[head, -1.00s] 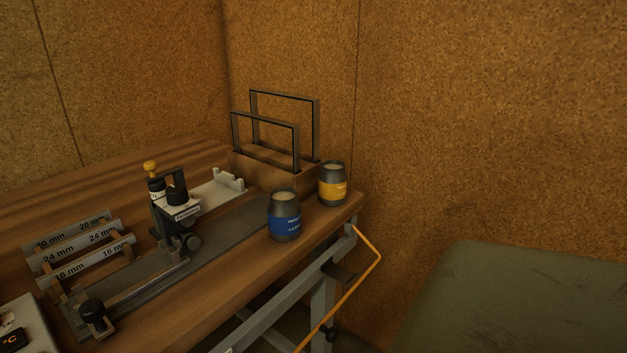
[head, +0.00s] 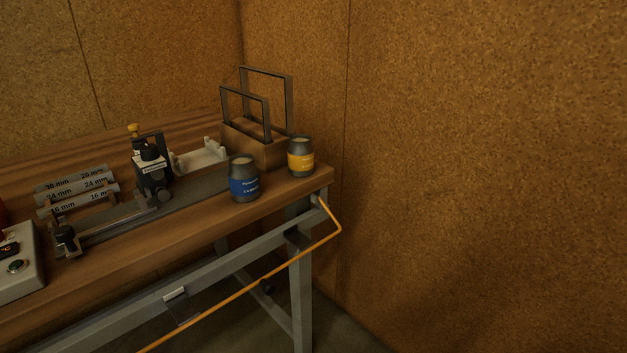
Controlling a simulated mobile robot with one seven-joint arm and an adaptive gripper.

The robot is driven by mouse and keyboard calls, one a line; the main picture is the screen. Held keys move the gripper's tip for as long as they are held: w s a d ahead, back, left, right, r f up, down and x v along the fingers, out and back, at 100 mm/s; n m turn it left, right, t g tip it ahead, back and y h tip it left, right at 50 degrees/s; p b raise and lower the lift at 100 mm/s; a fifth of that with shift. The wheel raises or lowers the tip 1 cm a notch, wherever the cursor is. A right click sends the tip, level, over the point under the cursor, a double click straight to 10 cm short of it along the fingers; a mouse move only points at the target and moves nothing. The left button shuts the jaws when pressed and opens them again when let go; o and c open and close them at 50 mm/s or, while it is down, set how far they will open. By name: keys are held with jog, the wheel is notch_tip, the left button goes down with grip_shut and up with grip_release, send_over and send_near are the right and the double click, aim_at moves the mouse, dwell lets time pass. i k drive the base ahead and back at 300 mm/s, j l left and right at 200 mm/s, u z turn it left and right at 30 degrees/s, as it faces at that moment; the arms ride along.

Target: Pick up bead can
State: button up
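Two dark grey cans with open-looking, pale tops stand upright near the right end of the wooden workbench (head: 130,248). One can with a blue label (head: 244,184) stands nearer the front edge. The other can with a yellow label (head: 301,160) stands behind it to the right, close to the bench corner. The label text is too small to read, so I cannot tell which is the bead can. The cans stand apart from each other. My gripper is not in view.
A wooden block with two dark upright frames (head: 257,138) stands behind the cans. Left of them are a clamp-like fixture (head: 152,170) on a rail, marked bars (head: 77,190) and a grey control box (head: 18,262). An orange bar (head: 262,281) runs along the bench front. Cork-like walls close in behind.

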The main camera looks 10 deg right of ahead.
aim_at(243, 174)
jog(key=u, duration=1.45)
jog(key=z, duration=1.45)
jog(key=l+u, duration=0.9)
jog(key=i, duration=0.15)
